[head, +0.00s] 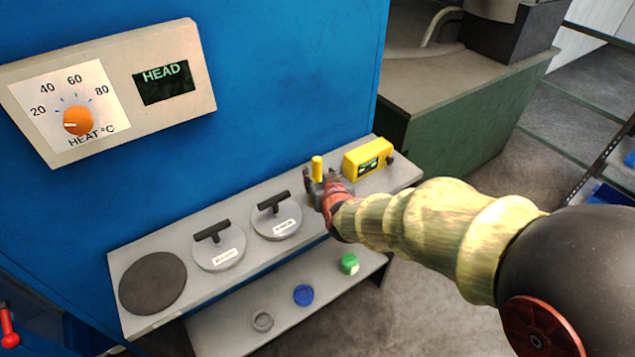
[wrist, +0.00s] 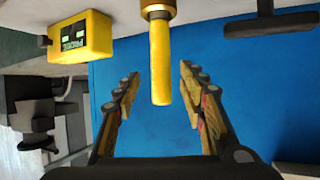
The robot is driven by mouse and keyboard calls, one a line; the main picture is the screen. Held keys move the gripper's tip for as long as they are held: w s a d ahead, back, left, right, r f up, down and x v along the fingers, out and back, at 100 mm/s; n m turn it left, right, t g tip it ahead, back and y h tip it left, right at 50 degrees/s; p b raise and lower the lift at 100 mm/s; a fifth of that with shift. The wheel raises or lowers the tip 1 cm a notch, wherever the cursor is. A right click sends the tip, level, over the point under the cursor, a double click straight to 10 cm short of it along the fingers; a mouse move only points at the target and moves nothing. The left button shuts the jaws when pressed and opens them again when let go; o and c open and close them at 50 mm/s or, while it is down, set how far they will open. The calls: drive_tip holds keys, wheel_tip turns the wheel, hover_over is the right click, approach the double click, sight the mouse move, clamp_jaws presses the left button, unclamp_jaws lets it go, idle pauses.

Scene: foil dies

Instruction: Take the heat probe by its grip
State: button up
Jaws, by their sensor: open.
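The heat probe's yellow grip (head: 317,168) stands upright at the right part of the grey shelf, its lower end hidden by my gripper. In the wrist view the grip (wrist: 160,70) is a yellow rod with an orange-brown collar, hanging down from the top edge. My gripper (head: 322,188) is at the probe. In the wrist view its two fingers (wrist: 159,78) are open, one on each side of the rod's free end in the picture. A gap shows on both sides. A yellow box (head: 368,158) with a small display stands right of the probe; it also shows in the wrist view (wrist: 84,37).
Two round dies with black T-handles (head: 219,246) (head: 277,217) and a dark disc (head: 153,283) lie left of the probe. A lower shelf holds green (head: 349,264), blue (head: 303,295) and grey (head: 263,320) pieces. The blue wall (head: 280,80) rises behind, with a heat dial panel (head: 110,88).

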sight(318, 172)
drive_tip(key=b+x, duration=0.1)
drive_tip(key=x, duration=0.3)
drive_tip(key=shift+w+a+f, duration=0.1)
drive_tip(key=shift+w+a, duration=0.05)
drive_tip(key=shift+c, duration=0.7)
clamp_jaws()
